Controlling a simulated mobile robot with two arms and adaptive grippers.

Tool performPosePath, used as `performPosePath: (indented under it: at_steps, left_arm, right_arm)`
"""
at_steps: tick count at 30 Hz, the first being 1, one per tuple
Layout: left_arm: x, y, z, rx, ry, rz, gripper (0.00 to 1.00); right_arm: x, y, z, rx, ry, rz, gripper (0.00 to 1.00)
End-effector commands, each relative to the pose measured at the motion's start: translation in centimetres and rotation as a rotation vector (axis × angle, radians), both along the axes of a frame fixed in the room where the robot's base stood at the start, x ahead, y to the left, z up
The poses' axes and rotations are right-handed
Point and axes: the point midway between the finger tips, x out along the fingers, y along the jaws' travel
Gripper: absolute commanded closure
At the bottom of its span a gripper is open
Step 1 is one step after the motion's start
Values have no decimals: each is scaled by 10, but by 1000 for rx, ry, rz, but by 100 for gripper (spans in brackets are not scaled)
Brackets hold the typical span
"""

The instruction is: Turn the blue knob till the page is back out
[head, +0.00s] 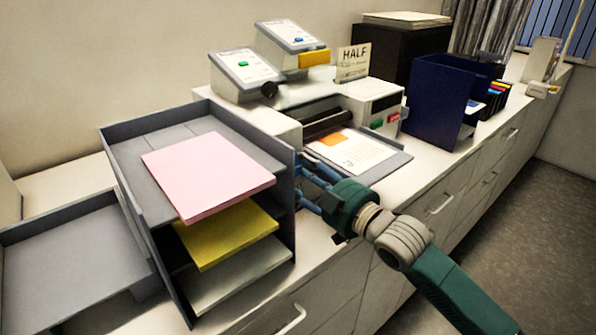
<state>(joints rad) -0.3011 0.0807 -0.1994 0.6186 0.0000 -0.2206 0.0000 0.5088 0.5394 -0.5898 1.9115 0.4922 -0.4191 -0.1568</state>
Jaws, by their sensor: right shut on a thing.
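The page (358,154), white with an orange block and print, lies face up on the dark tray at the front of the white machine (282,122). Its far edge is at the dark roller slot. My right gripper (312,180) is at the near left side of the machine, shut on the blue knob, beside the grey paper rack. The knob itself is mostly hidden by the fingers and the rack's edge, so its turn cannot be read. My left gripper is not in view.
The grey rack (290,215) with pink (208,174), yellow and white paper stands close left of my right gripper. A HALF sign (353,62), a blue file holder (437,100) and a black cabinet stand behind. Floor is open at right.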

Motion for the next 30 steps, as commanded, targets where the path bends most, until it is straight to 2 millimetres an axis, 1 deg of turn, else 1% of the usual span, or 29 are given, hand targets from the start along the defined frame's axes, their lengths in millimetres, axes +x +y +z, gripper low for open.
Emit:
performPosePath:
  at_steps: [1, 8, 19, 30]
  left_arm:
    - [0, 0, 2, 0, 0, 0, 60]
    - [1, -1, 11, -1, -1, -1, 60]
    - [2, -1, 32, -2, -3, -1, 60]
    - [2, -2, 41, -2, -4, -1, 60]
  right_arm:
    - [0, 0, -5, 4, 18, -1, 80]
    - [0, 0, -6, 78, 75, -2, 80]
    - [-1, 1, -8, 294, 237, -3, 80]
    - [-2, 2, -11, 428, 339, -2, 80]
